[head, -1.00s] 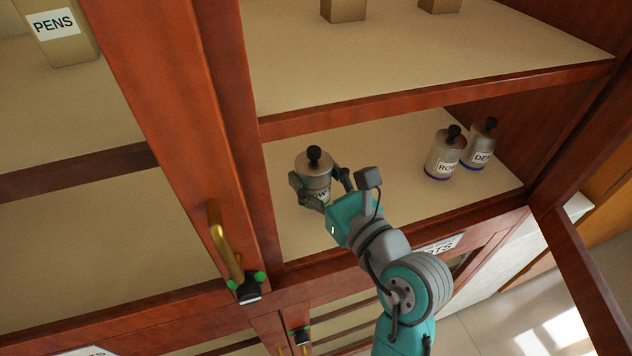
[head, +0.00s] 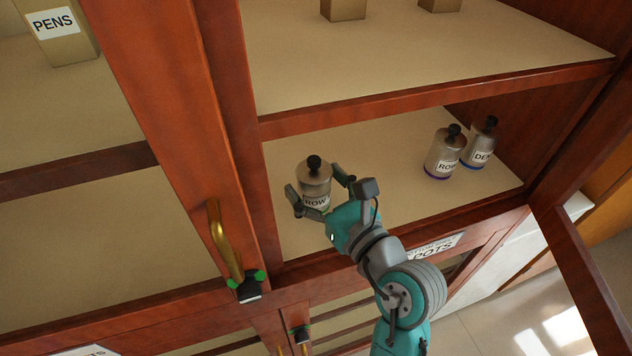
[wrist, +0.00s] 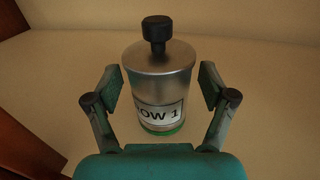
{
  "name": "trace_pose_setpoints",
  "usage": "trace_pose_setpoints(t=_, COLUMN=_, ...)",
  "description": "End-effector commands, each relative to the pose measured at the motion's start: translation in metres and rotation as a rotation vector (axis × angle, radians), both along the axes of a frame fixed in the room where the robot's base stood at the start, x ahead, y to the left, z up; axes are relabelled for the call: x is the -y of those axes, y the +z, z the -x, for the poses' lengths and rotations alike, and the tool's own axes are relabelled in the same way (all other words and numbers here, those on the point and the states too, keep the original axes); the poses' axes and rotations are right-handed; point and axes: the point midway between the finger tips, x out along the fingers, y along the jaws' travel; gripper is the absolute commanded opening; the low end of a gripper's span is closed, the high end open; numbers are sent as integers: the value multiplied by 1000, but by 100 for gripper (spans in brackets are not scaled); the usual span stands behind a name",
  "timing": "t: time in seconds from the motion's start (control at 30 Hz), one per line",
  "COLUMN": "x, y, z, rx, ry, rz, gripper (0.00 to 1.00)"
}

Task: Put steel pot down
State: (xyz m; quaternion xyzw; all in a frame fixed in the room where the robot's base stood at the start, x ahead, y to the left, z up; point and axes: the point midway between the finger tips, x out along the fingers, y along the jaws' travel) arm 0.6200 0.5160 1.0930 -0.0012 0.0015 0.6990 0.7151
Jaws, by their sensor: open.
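The steel pot (head: 314,181) stands upright on the lower cabinet shelf, towards its left side. It has a black knob on top and a white label reading ROW; in the wrist view the pot (wrist: 160,72) shows "OW 1" and a green band at its base. My gripper (head: 318,196) is open around the pot. In the wrist view my gripper (wrist: 160,92) has one finger on each side, with a visible gap between each finger and the pot.
Two more steel pots, one labelled ROW (head: 445,152) and one labelled DE (head: 480,142), stand on the right of the same shelf (head: 385,150). A wooden upright (head: 205,140) is close on the left. An upper shelf (head: 430,60) lies above.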

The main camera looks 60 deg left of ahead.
Motion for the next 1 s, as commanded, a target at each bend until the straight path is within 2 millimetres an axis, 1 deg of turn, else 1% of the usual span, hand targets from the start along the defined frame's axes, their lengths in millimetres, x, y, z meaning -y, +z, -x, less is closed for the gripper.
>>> trace_pose_setpoints(t=0.07, x=4, y=2, z=0, rx=1, ry=-1, rz=-1, gripper=82)
trace_pose_setpoints(t=0.17, x=16, y=1, z=0, rx=0, ry=-2, rz=-1, gripper=82)
trace_pose_setpoints(t=0.4, x=65, y=1, z=0, rx=0, ry=-5, rz=0, gripper=82)
trace_pose_setpoints(t=0.6, x=100, y=2, z=1, rx=1, ry=-4, rz=0, gripper=82)
trace_pose_setpoints(t=0.7, x=110, y=2, z=2, rx=-1, ry=-2, rz=-1, gripper=82)
trace_pose_setpoints(t=0.8, x=117, y=2, z=2, rx=0, ry=-1, rz=0, gripper=82)
trace_pose_setpoints(t=1.0, x=120, y=2, z=3, rx=0, ry=0, rz=-1, gripper=82)
